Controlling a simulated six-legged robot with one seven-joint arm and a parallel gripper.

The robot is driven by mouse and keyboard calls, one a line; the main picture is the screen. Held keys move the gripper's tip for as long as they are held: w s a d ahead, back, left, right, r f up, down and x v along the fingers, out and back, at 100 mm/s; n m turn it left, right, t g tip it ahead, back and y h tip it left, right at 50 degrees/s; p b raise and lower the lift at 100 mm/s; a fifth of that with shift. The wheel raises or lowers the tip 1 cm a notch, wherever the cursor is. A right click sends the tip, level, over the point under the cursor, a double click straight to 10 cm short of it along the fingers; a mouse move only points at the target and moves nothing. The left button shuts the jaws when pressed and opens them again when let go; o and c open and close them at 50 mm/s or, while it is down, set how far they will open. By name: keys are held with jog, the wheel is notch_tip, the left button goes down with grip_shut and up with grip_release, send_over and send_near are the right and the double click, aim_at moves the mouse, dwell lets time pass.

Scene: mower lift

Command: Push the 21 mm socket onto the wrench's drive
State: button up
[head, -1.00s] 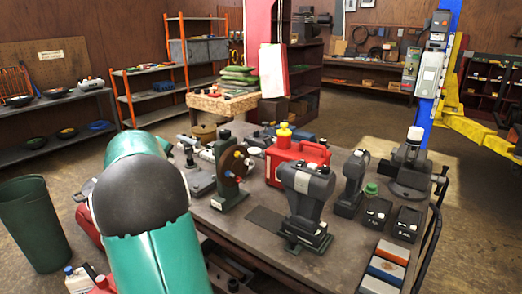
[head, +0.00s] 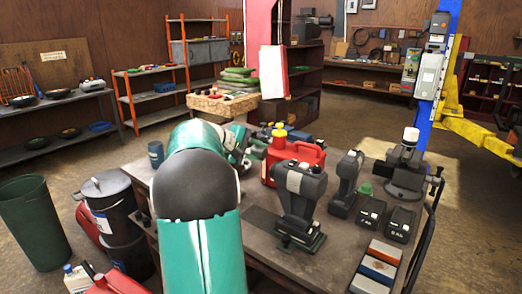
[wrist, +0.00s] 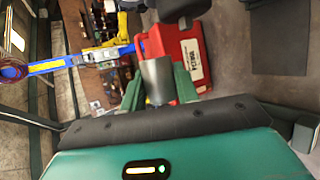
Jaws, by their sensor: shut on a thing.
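My gripper (wrist: 159,88) is shut on a silver cylindrical socket (wrist: 157,76) in the wrist view, with one green finger on each side. The socket's size mark cannot be read. In the head view my arm hides most of the gripper. A dark grey power wrench (head: 301,187) stands upright on a green-edged base on the table, right of my arm. Its drive cannot be made out. A second, slimmer dark tool (head: 346,184) stands to its right. The socket is held in the air, apart from the wrench in the head view.
A red jerry can (head: 290,160) stands behind the wrench and shows behind the socket in the wrist view (wrist: 188,62). Two black batteries (head: 370,212), a dark clamp-like tool (head: 408,170) and coloured boxes (head: 380,262) occupy the table's right side. A dark mat (head: 262,222) lies bare left of the wrench.

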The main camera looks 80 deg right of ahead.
jog(key=shift+s+a+f, duration=0.1)
jog(key=shift+s+f, duration=0.1)
jog(key=shift+f, duration=0.55)
jog(key=shift+s+a+f, duration=0.15)
jog(key=shift+s+f, duration=0.1)
jog(key=shift+f, duration=0.5)
jog(key=shift+s+a+f, duration=0.1)
jog(key=shift+s+f, duration=0.1)
jog(key=shift+f, duration=0.55)
jog(key=shift+s+a, duration=0.5)
jog(key=shift+s, duration=0.35)
dwell(1.1)
jog(key=o, duration=1.2)
jog(key=shift+c, duration=0.2)
jog(key=v, duration=1.4)
jog(key=shift+s+r, duration=0.1)
jog(key=shift+s, duration=0.05)
